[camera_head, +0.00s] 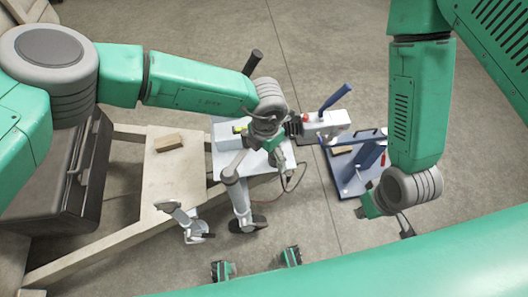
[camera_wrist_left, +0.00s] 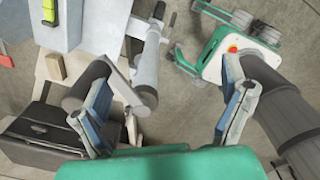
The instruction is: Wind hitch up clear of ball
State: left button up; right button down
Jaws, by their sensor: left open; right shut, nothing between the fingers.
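The hitch coupler (camera_head: 325,123) is a pale housing with a blue lever (camera_head: 335,97), at the trailer's front. A blue stand (camera_head: 352,180) is beside and below it; I cannot make out the ball or its contact with the coupler. The grey jack post (camera_head: 239,195) stands left of the coupler. A dark handle grip (camera_head: 253,62) shows beyond my left forearm. My left gripper (camera_head: 272,148) is open above the jack; in the left wrist view its fingers (camera_wrist_left: 165,110) are apart, with a grey cylinder (camera_wrist_left: 86,87) near one finger. My right gripper (camera_head: 404,224) is shut and empty, right of the stand.
The trailer's wooden frame (camera_head: 70,263) bears a board (camera_head: 172,180) with a small wooden block (camera_head: 168,142). A white box (camera_head: 222,158) is under my left wrist. A dark case (camera_head: 75,190) stands at left. A cable (camera_head: 299,178) hangs by the jack. Concrete floor is clear beyond.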

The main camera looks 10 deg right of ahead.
notch_tip(320, 180, up, 7)
jog(key=p, duration=0.6)
jog(key=shift+f+p, duration=0.2)
jog(key=shift+p, duration=0.15)
